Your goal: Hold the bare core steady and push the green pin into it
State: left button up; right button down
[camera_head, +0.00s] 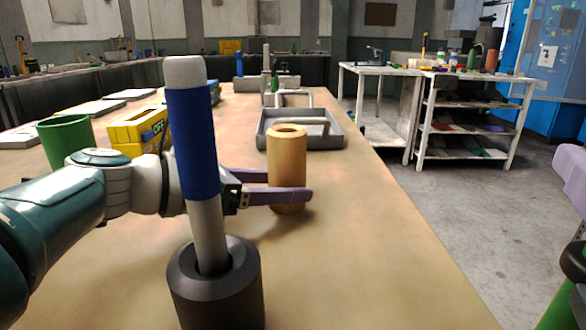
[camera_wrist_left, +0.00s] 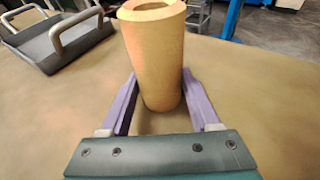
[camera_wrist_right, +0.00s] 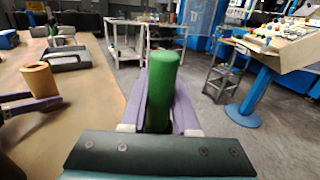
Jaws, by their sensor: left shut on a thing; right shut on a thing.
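The bare core (camera_head: 287,150) is a tan upright tube with a hole in its top, at or just above the table. It also shows in the left wrist view (camera_wrist_left: 155,50). My left gripper (camera_head: 289,190) is shut on it, with purple fingers on both sides low on the tube. The green pin (camera_wrist_right: 164,78) is a plain green cylinder, upright and slightly tilted in the right wrist view. My right gripper (camera_wrist_right: 160,108) is shut on its lower part, off to the right of the table edge. The core and the pin are well apart.
A grey post with a blue sleeve (camera_head: 191,140) stands in a dark round base (camera_head: 215,290) close in front. A grey tray (camera_head: 345,138) with handles lies behind the core. A yellow box (camera_head: 135,132) and a green cup (camera_head: 66,140) stand at the left. The table's right side is clear.

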dwell(0.5)
jog(key=w+d+r+n+t+y, duration=0.1)
jog(key=w+d+n+y, duration=0.25)
jog(key=w, duration=0.55)
jog(key=w+d+r+n+t+y, duration=0.15)
jog(key=w+y, duration=0.35)
jog(key=w, duration=0.5)
jog(key=w+a+r+n+g+y, duration=0.1)
jog(key=w+a+r+n+y, duration=0.2)
jog(key=a, duration=0.5)
jog(key=w+a+r+n+g+y, duration=0.1)
jog(key=a+r+n+y, duration=0.15)
jog(key=a+r, duration=0.4)
jog(key=w+a+r+n+g+y, duration=0.15)
jog(key=a+y, duration=0.25)
jog(key=a, duration=0.6)
notch_tip(320, 180, down, 8)
jog(key=shift+w+d+f, duration=0.15)
jog(key=shift+w+d, duration=0.1)
jog(key=shift+w, duration=0.1)
